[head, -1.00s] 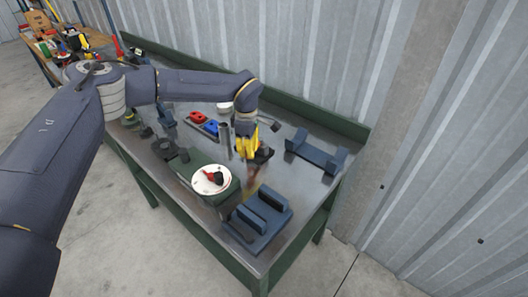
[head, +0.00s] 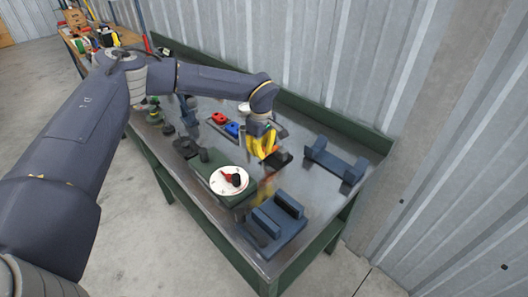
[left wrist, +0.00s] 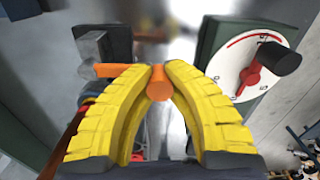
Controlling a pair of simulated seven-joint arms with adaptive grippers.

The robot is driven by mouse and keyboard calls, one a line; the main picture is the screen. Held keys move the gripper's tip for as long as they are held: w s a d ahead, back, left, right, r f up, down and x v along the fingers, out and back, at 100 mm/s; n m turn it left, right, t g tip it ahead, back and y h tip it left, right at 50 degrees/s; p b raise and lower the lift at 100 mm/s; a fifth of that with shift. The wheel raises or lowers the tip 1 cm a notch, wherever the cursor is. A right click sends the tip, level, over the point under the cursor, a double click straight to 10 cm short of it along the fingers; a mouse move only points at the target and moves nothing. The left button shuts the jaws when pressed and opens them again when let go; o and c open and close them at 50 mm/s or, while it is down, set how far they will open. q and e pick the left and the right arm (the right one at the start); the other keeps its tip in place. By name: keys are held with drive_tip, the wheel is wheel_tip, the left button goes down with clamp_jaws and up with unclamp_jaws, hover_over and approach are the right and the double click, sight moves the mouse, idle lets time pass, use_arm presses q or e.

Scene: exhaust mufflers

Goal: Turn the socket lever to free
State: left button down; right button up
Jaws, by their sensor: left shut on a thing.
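My left gripper (head: 262,145) has yellow fingers and is low over the bench. In the left wrist view its fingertips (left wrist: 158,76) are closed on the end of an orange lever (left wrist: 158,88). An orange bar (left wrist: 115,70) runs left from there toward a grey block (left wrist: 94,58). In the head view a small orange part (head: 284,152) shows beside the fingers, above a dark block (head: 280,161). The fingers hide most of the lever and socket, so I cannot tell its setting. My right gripper is out of view.
A green box with a white dial (head: 229,180) and red pointer stands close by on the bench. A dark blue cradle (head: 272,226) is near the front edge, another (head: 334,160) at the right. Red (head: 220,118) and blue (head: 233,128) parts lie behind.

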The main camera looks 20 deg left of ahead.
use_arm(q)
drive_tip(key=shift+w+a, duration=0.1)
drive_tip(key=shift+a, duration=0.05)
drive_tip(key=c, duration=1.2)
unclamp_jaws()
drive_tip(key=shift+o, duration=0.2)
drive_tip(key=shift+r, duration=0.1)
wheel_tip(320, 180, up, 12)
